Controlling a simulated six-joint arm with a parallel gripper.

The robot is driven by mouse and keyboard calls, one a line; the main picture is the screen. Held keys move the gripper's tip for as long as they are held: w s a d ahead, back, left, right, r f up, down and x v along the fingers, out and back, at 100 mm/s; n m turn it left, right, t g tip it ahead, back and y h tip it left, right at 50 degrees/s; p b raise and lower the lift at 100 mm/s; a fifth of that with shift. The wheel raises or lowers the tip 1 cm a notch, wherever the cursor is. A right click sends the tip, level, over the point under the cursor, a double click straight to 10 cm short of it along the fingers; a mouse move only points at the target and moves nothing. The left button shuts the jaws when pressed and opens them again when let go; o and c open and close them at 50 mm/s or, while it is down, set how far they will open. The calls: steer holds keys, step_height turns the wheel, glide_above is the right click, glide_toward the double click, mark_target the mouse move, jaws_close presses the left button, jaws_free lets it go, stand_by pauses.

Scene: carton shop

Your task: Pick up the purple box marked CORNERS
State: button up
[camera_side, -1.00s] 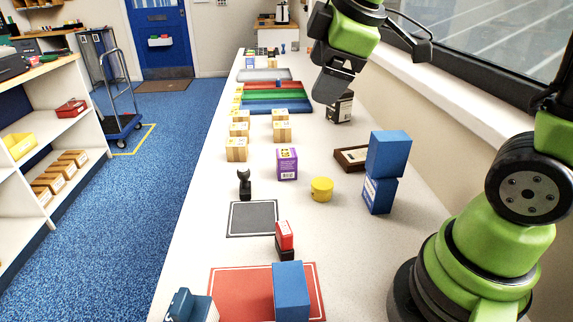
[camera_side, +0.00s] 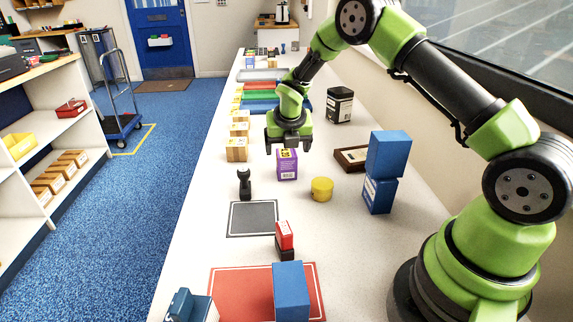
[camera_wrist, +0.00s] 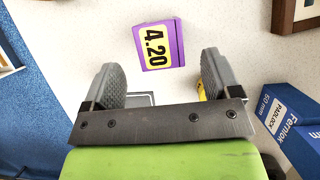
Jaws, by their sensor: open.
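The purple box (camera_side: 287,168) stands upright on the white bench, with white and yellow labels. Its lettering is too small to read in the side view. In the wrist view the purple box (camera_wrist: 176,42) shows a yellow "4.20" label, beyond the fingertips and between their lines. My gripper (camera_side: 288,148) is open and empty, pointing down above and close to the box, overlapping its top edge in the side view. In the wrist view both grey fingers of my gripper (camera_wrist: 160,66) are spread apart, with nothing between them.
Cardboard-coloured boxes (camera_side: 237,150) stand just left of the purple box. A yellow cylinder (camera_side: 321,190) and a black-handled stamp (camera_side: 244,184) are in front. Two stacked blue boxes (camera_side: 388,155) and a brown frame (camera_side: 350,158) stand to the right. A dark mat (camera_side: 252,218) lies nearer.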

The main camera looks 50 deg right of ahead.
mark_target(287, 154)
steer(key=x, duration=0.5)
steer(key=shift+d+f, duration=0.1)
steer(key=shift+f, duration=0.25)
steer(key=shift+c, duration=0.2)
steer(key=c, duration=1)
steer(key=shift+c, duration=0.2)
steer(key=shift+r, duration=0.1)
